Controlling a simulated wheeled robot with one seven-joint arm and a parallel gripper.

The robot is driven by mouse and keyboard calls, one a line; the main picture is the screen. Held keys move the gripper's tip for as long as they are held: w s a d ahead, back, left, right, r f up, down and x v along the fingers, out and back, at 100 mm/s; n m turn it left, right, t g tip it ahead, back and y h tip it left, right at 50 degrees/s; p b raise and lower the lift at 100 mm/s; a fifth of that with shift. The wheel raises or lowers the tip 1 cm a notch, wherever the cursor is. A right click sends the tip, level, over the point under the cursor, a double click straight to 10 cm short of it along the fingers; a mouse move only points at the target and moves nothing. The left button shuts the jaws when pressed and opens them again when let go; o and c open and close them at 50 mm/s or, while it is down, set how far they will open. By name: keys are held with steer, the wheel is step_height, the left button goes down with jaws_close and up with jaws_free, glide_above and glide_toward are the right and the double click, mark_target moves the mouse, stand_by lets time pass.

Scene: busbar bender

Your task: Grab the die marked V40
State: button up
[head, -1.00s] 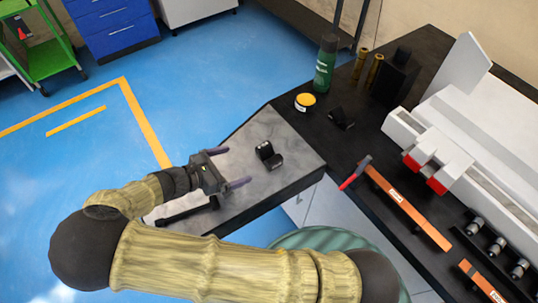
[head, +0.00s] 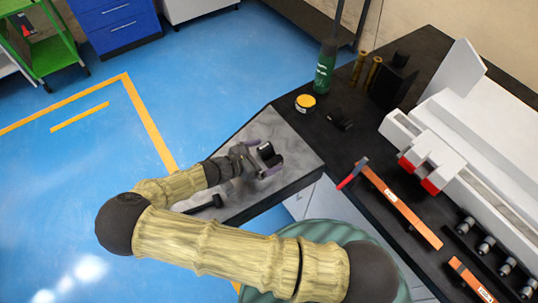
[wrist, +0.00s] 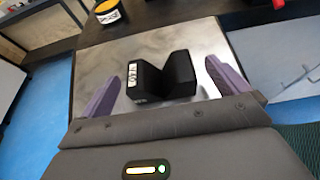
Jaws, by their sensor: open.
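A black V-notched die (wrist: 180,75) sits on the grey patterned top of the bench's near end. The die also shows in the head view (head: 266,150), partly hidden by my gripper. My gripper (wrist: 168,82) is open, with its purple fingers on the left and right of the die and a gap visible at each side. In the head view my gripper (head: 263,160) is low over the grey top at the die. I cannot tell whether the fingers touch the top.
Another black block (head: 339,119) lies on the dark bench behind. A yellow-lidded tin (head: 305,103) and a green bottle (head: 325,66) stand near it. A red-tipped tool (head: 352,173) and an orange bar (head: 400,205) lie to the right. A dark bar (head: 205,205) lies near the grey top's front edge.

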mark_target(274, 151)
steer(key=shift+w+d+p, duration=0.35)
steer(key=shift+d+p, duration=0.25)
steer(key=shift+p, duration=0.05)
steer(key=p+x, duration=0.2)
steer(key=x, duration=0.1)
steer(key=shift+w+d+f, duration=0.2)
steer(key=shift+w+f, duration=0.05)
steer(key=shift+f, duration=0.1)
steer(key=c, duration=1.8)
